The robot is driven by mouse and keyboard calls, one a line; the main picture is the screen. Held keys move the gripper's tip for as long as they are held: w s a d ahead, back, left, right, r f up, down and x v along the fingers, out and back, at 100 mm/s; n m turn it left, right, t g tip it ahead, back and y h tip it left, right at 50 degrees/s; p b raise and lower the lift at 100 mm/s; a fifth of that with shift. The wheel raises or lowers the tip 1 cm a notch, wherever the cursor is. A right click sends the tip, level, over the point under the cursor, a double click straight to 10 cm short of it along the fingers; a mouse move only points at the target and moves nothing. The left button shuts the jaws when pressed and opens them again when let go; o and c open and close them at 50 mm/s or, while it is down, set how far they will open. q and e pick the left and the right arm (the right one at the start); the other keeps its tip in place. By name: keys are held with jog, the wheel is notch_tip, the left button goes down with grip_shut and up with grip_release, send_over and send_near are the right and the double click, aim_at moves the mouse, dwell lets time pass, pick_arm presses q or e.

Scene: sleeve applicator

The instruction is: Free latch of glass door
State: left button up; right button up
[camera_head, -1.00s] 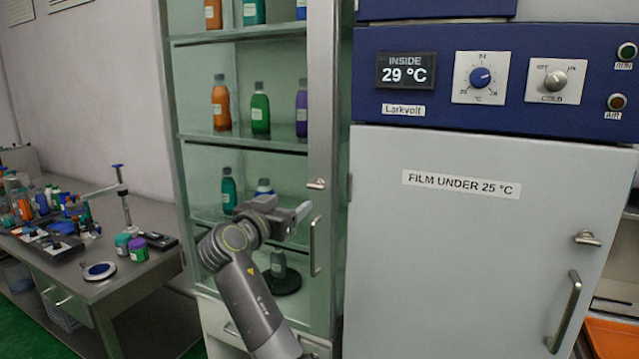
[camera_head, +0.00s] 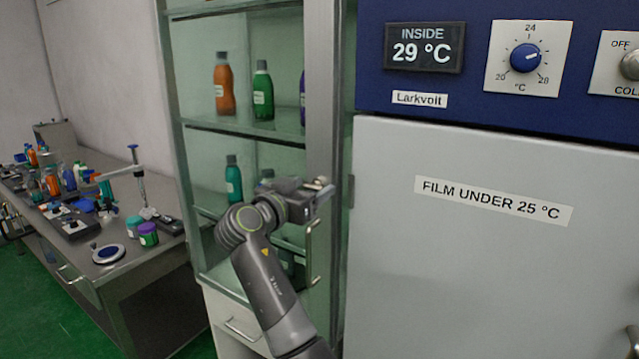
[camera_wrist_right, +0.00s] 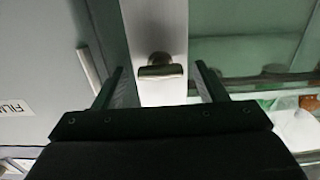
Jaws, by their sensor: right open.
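The tall cabinet's glass door (camera_head: 288,165) looks shut in the head view. Its latch shows in the right wrist view as a small metal knob (camera_wrist_right: 160,70) on the pale door frame (camera_wrist_right: 155,22). In the head view my right gripper (camera_head: 322,190) is at the door frame, at latch height, and mostly hides the latch. In the right wrist view its two fingers (camera_wrist_right: 160,86) stand apart with the latch between them, a gap on both sides; it grips nothing. The door's bar handle (camera_head: 311,252) is just below the gripper. My left gripper is not in view.
A grey-doored unit with a blue panel (camera_head: 460,115) stands close on the right and reads 29 °C. Bottles, one orange (camera_head: 224,85), stand on shelves behind the glass. A cluttered bench (camera_head: 130,265) is on the left, with open green floor before it.

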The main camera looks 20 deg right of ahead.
jog(key=shift+a, duration=0.1)
jog(key=shift+c, duration=1)
jog(key=c, duration=0.8)
